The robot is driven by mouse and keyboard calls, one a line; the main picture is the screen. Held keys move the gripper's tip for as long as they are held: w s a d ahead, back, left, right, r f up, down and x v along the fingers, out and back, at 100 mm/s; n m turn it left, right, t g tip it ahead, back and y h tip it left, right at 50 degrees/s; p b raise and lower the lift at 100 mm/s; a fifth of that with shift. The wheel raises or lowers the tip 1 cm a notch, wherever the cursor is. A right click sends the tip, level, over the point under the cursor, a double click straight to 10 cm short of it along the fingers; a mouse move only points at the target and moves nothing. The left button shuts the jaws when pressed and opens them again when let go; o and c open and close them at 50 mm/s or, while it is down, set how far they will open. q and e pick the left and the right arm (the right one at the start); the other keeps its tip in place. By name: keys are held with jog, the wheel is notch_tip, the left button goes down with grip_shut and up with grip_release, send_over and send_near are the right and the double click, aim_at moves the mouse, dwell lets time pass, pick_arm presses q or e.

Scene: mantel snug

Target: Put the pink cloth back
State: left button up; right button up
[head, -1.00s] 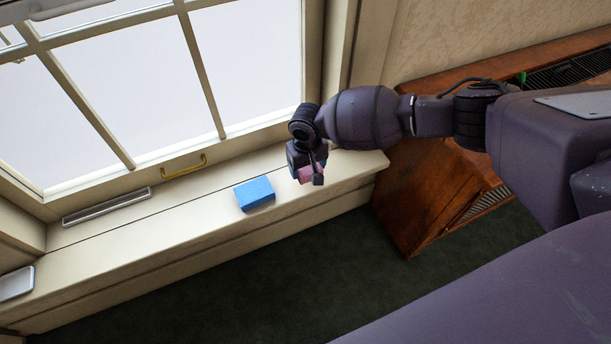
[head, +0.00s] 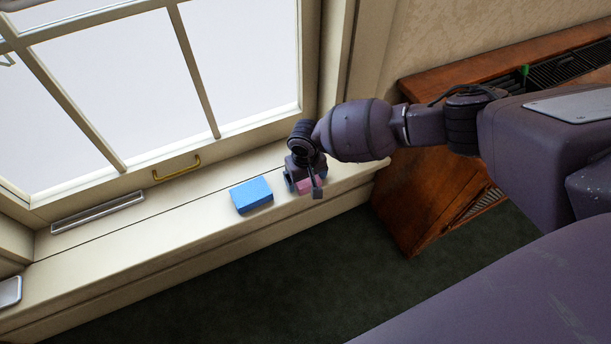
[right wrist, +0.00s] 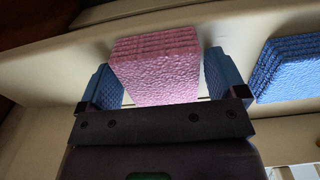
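The pink cloth (head: 304,187) is a thick, textured block at the right part of the window sill. In the right wrist view the pink cloth (right wrist: 157,68) stands between the two fingers of my right gripper (right wrist: 162,72). The fingers are spread, with narrow gaps between their blue pads and the cloth. In the head view my right gripper (head: 304,181) points down at the sill and hides part of the cloth. Contact of the cloth with the sill is hard to make out. My left gripper is not in view.
A blue block-like cloth (head: 251,194) lies on the sill (head: 190,230) to the left, and shows in the right wrist view (right wrist: 290,68). A window with a brass handle (head: 177,168) rises behind. A wooden cabinet (head: 420,205) stands right. Sill left of the blue cloth is mostly clear.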

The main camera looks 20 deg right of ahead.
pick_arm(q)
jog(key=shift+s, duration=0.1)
pick_arm(e)
jog(key=shift+o, duration=0.4)
jog(key=shift+r, duration=0.15)
jog(key=shift+w+r, duration=0.1)
jog(key=shift+r, duration=0.2)
notch_tip(320, 180, up, 3)
jog(key=shift+w+f+p, duration=0.1)
jog(key=shift+p, duration=0.55)
pick_arm(q)
jog(key=p, duration=0.1)
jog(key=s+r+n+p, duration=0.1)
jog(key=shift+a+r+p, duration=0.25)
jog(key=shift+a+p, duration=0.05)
jog(key=shift+p, duration=0.1)
pick_arm(e)
notch_tip(320, 180, up, 9)
jog(key=shift+s, duration=0.2)
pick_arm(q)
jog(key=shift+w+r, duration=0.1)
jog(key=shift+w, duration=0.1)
pick_arm(e)
jog(key=shift+f, duration=0.15)
